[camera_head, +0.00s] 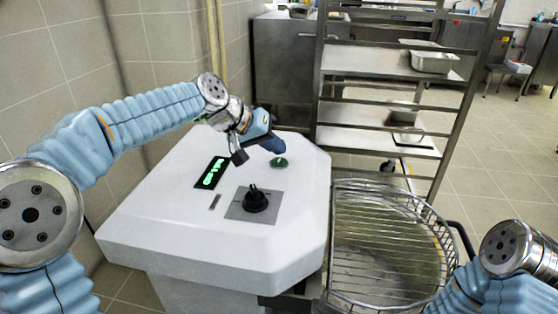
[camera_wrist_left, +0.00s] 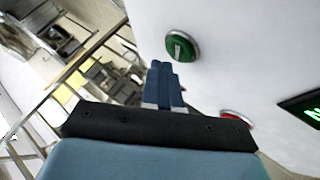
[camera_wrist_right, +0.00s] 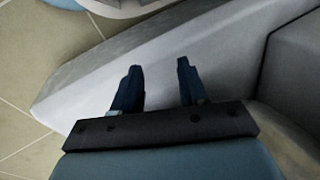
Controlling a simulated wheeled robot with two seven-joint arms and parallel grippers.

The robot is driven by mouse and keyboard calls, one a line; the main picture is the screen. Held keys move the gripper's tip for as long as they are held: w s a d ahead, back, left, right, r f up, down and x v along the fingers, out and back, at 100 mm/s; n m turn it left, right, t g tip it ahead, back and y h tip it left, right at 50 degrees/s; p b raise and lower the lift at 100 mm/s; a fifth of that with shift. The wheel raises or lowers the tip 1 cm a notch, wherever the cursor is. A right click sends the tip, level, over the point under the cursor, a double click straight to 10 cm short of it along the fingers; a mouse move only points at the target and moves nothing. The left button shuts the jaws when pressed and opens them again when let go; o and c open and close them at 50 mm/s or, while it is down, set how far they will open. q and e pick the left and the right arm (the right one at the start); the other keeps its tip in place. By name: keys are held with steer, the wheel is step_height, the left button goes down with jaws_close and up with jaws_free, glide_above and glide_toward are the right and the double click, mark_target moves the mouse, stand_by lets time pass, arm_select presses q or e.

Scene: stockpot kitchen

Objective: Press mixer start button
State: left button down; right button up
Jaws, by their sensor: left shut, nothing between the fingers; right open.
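The white mixer top (camera_head: 150,235) fills the middle of the head view. Its round green start button (camera_head: 279,162) sits near the far edge and shows clear in the left wrist view (camera_wrist_left: 181,48). My left gripper (camera_head: 277,147) is shut and empty, just behind and above the green button in the head view. In the left wrist view its closed fingertips (camera_wrist_left: 161,64) point close beside the button; I cannot tell whether they touch it. A red button (camera_wrist_left: 236,118) shows at lower right there. My right gripper (camera_wrist_right: 157,66) is open and empty in the right wrist view.
A green-lit display (camera_head: 211,173) and a black knob (camera_head: 255,199) are on the mixer top. A wire guard (camera_head: 385,220) covers the bowl to the right. A metal rack (camera_head: 385,65) with trays stands behind. Tiled wall (camera_head: 60,60) is at left.

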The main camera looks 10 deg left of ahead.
stand_by(0.4)
arm_select(q)
steer(key=shift+f+b, duration=0.3)
steer(key=shift+f, duration=0.15)
arm_select(e)
steer(key=shift+f, duration=0.35)
